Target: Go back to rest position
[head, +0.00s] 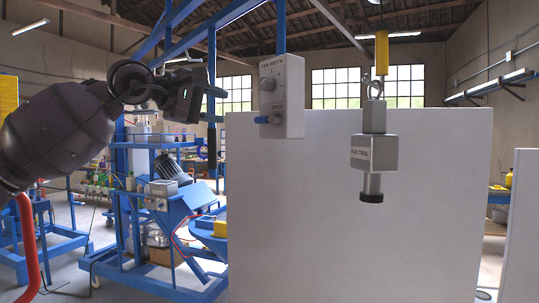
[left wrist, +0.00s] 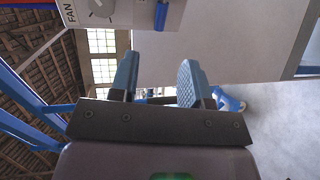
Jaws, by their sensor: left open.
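My left gripper (head: 216,105) is raised at the left of the head view, with its arm coming in from the left. It is open and empty, its two blue-padded fingers apart in the left wrist view (left wrist: 160,85). It is just left of a grey control box (head: 281,95) with a knob and a blue lever, and no contact shows in the head view. Part of the box also shows at the top of the left wrist view (left wrist: 120,12). My right gripper is in neither view.
A hanging grey device (head: 374,152) is at the right, in front of a large pale panel (head: 430,200). A blue machine frame (head: 150,245) on the floor stands behind my left arm. A red hose (head: 29,245) runs at the lower left.

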